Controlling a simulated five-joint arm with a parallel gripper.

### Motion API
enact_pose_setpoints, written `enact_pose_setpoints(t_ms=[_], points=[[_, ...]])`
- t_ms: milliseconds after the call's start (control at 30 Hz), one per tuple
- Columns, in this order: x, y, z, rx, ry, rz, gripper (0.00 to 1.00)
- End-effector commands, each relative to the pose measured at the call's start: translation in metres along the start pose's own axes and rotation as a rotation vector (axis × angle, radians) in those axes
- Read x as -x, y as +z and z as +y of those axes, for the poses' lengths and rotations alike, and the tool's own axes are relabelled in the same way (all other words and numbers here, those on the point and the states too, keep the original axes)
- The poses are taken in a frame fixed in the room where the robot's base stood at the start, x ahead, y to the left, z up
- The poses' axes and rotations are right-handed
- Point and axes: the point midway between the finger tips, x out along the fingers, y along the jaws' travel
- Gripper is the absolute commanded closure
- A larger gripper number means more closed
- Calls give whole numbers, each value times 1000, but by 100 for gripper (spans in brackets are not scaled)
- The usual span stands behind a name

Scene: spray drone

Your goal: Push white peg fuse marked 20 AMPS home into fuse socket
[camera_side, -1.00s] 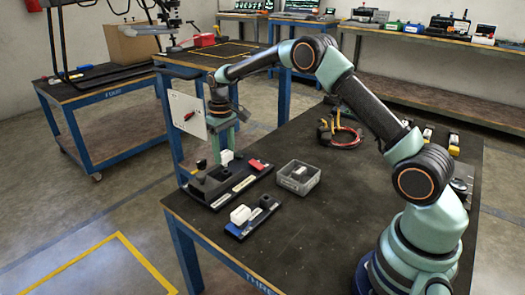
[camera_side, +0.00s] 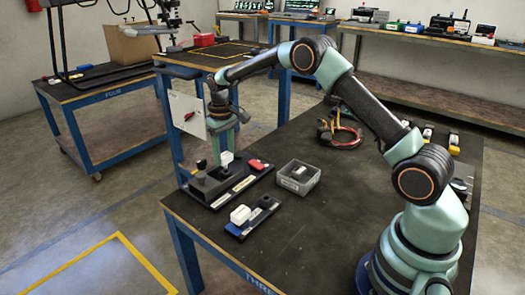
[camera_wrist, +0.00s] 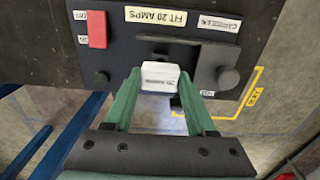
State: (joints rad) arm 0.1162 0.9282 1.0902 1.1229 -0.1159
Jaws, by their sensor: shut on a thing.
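The white peg fuse (camera_wrist: 160,76) is between the two green fingers of my gripper (camera_wrist: 160,84) in the wrist view. It faces the black fuse unit (camera_wrist: 213,62), just below the label "FIT 20 AMPS" (camera_wrist: 160,21). The small print on the fuse is too blurred to read. In the side view the fuse (camera_side: 227,158) sits between my gripper's fingers, low over the black socket block (camera_side: 205,187) at the table's left edge. The fuse's lower end and the socket opening are hidden, so I cannot tell how deep it sits.
A red switch (camera_wrist: 97,29) and a round black knob (camera_wrist: 228,79) flank the fuse. In the side view, a black holder (camera_side: 255,224) with another white block (camera_side: 240,214) lies in front. A grey bin (camera_side: 298,178) stands to the right. The table's front middle is clear.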

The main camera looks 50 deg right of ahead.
Motion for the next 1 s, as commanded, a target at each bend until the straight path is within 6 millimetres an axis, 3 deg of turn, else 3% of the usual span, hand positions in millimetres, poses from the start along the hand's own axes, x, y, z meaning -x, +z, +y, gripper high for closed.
enact_pose_setpoints(t_ms=[1000], points=[[-9, 0, 0, 0, 0, -1, 100]])
